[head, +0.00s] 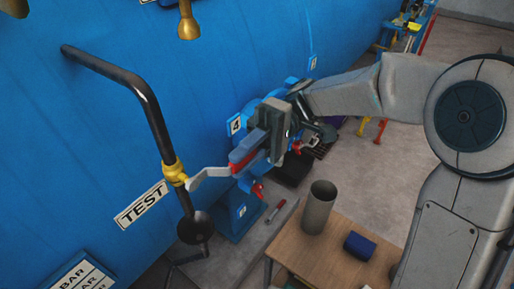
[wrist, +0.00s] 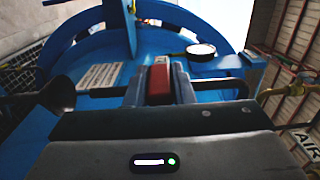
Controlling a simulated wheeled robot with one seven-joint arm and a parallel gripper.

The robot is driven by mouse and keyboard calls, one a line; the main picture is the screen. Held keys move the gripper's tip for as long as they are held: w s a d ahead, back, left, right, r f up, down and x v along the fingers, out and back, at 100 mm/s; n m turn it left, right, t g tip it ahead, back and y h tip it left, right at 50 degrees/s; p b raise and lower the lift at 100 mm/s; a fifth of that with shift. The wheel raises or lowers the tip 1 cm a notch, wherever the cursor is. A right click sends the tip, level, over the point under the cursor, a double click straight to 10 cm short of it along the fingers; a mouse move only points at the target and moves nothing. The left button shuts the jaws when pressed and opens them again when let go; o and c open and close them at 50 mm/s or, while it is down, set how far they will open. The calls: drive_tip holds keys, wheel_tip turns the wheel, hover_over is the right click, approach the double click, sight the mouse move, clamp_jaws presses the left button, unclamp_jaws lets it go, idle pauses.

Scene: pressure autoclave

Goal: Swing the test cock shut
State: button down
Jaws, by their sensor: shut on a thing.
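The test cock is a yellow valve body (head: 174,174) on a black bent pipe (head: 144,95) that comes out of the blue vessel wall, beside a TEST label (head: 142,205). Its pale lever (head: 207,174) sticks out to the right, across the pipe, and ends in a red grip (head: 235,168). My gripper (head: 245,152) is shut on the red grip. In the wrist view the red grip (wrist: 159,80) shows between my two fingers. The valve body is not clear in the wrist view.
A black funnel (head: 195,227) sits under the pipe. Blue equipment with a 4 label (head: 236,125) is behind my gripper.

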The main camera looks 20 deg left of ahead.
drive_tip(key=shift+f, duration=0.1)
drive_tip(key=c, duration=1.2)
unclamp_jaws()
drive_tip(key=shift+s+a, duration=0.1)
drive_tip(key=shift+s, duration=0.05)
drive_tip(key=shift+c, duration=0.2)
drive_tip(key=shift+w, duration=0.2)
drive_tip(key=v, duration=1.3)
drive_tip(key=shift+w+p, duration=0.3)
drive_tip(key=shift+p, duration=0.15)
